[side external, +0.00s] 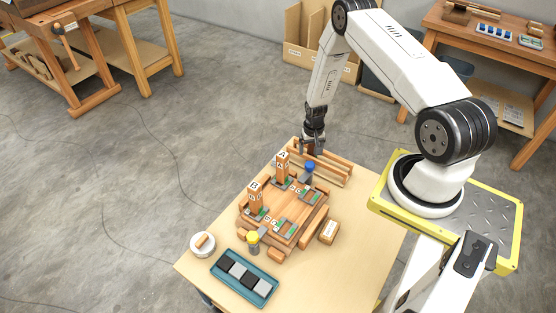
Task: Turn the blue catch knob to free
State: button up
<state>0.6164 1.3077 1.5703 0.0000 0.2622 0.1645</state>
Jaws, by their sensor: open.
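The blue catch knob (309,166) stands at the far right corner of the wooden fixture (284,212). My gripper (313,149) is above and just behind the knob in this view, pointing down. It is open, and I see nothing between its fingers. The fingertips look close to the knob, but I cannot tell whether they touch it. Two upright wooden blocks, marked A (282,165) and B (255,196), stand on the left side of the fixture. A yellow knob (253,239) stands at its near corner.
A wooden rack (328,168) stands right behind the gripper. A teal tray (244,277) with dark and grey blocks lies at the front. A white round dish (203,244) is at the left edge, a small labelled block (329,231) at right. The table's right side (365,225) is clear.

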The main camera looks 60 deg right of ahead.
aim_at(310, 164)
jog(key=shift+f, duration=0.4)
jog(key=shift+f, duration=3.65)
grip_shut()
